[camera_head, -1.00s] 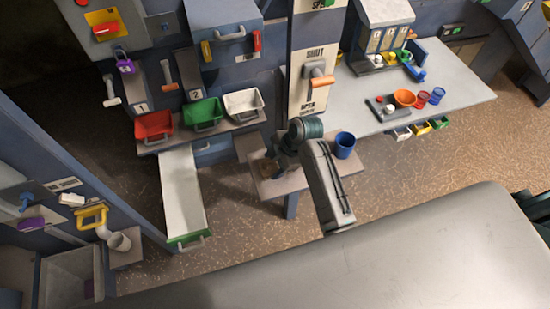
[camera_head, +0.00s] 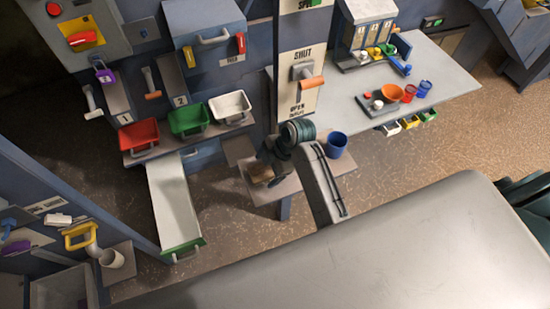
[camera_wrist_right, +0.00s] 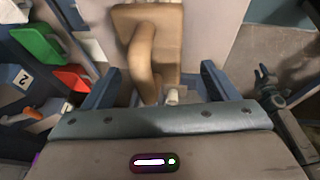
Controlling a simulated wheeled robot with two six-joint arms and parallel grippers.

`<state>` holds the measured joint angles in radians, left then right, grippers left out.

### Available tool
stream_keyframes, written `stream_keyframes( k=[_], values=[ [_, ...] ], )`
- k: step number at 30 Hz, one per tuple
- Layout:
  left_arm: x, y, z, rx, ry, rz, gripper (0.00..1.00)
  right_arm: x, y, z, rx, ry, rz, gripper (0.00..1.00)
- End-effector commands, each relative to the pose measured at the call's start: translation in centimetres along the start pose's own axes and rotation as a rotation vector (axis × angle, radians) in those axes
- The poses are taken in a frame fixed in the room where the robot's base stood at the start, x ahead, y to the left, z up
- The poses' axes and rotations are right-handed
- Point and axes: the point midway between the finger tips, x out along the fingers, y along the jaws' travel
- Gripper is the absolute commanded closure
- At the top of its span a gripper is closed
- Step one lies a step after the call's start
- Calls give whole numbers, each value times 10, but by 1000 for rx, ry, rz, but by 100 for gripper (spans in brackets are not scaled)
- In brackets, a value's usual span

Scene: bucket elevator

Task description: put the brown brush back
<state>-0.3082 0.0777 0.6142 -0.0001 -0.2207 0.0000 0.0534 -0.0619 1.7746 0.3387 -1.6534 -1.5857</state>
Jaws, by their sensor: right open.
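The brown brush (camera_head: 261,173) lies on a small grey side table (camera_head: 289,184), partly hidden by my right gripper (camera_head: 264,163) in the head view. In the right wrist view the brush (camera_wrist_right: 150,45) is a tan block with a curved handle, on a pale surface. My right gripper (camera_wrist_right: 158,78) is open, its two fingers apart on either side of the handle's lower end. I cannot tell whether either finger touches it. My left gripper does not show clearly in either view.
Red (camera_head: 138,135), green (camera_head: 188,120) and white (camera_head: 230,106) trays sit on a shelf to the left. Grey panels with handles stand behind.

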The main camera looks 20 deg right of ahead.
Motion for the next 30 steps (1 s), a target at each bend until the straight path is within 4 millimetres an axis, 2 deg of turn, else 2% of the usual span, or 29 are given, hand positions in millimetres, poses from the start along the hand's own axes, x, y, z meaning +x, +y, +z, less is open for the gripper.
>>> stream_keyframes(
  k=[6,12,15,20,30],
  values=[
    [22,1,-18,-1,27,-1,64,-44,1,2,-5,-3,7,19],
    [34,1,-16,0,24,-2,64,-82,0,2,-3,-3,4,19],
    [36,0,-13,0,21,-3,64,-94,0,1,-2,-1,3,19],
    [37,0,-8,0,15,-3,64,-103,0,0,-1,0,1,19],
    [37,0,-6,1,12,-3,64,-103,0,0,-1,0,0,19]
  ],
)
